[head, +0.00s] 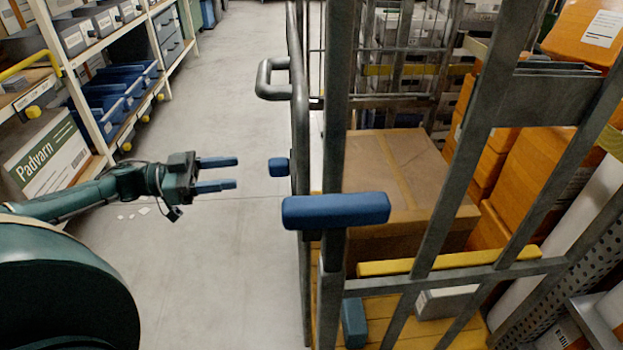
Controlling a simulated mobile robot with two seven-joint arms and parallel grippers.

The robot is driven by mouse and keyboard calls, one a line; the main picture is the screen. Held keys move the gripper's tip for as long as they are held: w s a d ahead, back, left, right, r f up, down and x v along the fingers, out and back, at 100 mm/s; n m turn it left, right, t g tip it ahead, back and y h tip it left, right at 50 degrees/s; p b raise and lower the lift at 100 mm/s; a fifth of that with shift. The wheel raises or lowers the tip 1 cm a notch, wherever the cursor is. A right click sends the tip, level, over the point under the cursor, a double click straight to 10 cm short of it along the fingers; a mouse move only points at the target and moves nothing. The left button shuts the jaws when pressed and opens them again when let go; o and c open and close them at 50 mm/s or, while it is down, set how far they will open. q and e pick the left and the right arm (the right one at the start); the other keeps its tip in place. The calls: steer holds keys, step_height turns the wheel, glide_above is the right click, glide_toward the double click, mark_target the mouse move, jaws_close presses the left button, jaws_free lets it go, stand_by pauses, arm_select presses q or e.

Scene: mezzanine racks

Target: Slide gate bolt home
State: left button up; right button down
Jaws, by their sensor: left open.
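My left gripper (236,172) is open and empty, its two blue fingers pointing right. A small blue knob (278,167) sticks out to the left of a grey upright, a short way beyond the fingertips and apart from them. A larger blue bar (335,210) lies level across the near grey post of the barred gate (337,120). Either blue piece may be the bolt's handle; I cannot tell which. The bolt's shaft and its socket cannot be made out. My right gripper is not in view.
Behind the bars a large cardboard box (385,165) stands with orange boxes (485,150) beside it. A grey loop handle (272,80) juts left from the frame. Shelving with blue bins (110,95) lines the left. The grey floor (215,260) between is mostly clear, with small white scraps.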

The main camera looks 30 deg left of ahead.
mark_target(286, 160)
arm_select(q)
steer(key=shift+m+g, duration=0.3)
steer(key=shift+g, duration=0.3)
steer(key=x, duration=0.4)
steer(key=r+x, duration=0.1)
steer(key=x, duration=0.3)
steer(key=b+x, duration=0.1)
steer(key=x, duration=0.3)
steer(key=shift+w+d+r, duration=0.2)
steer(key=shift+w+r, duration=0.05)
steer(key=shift+r, duration=0.15)
steer(key=shift+c, duration=0.2)
jaws_close()
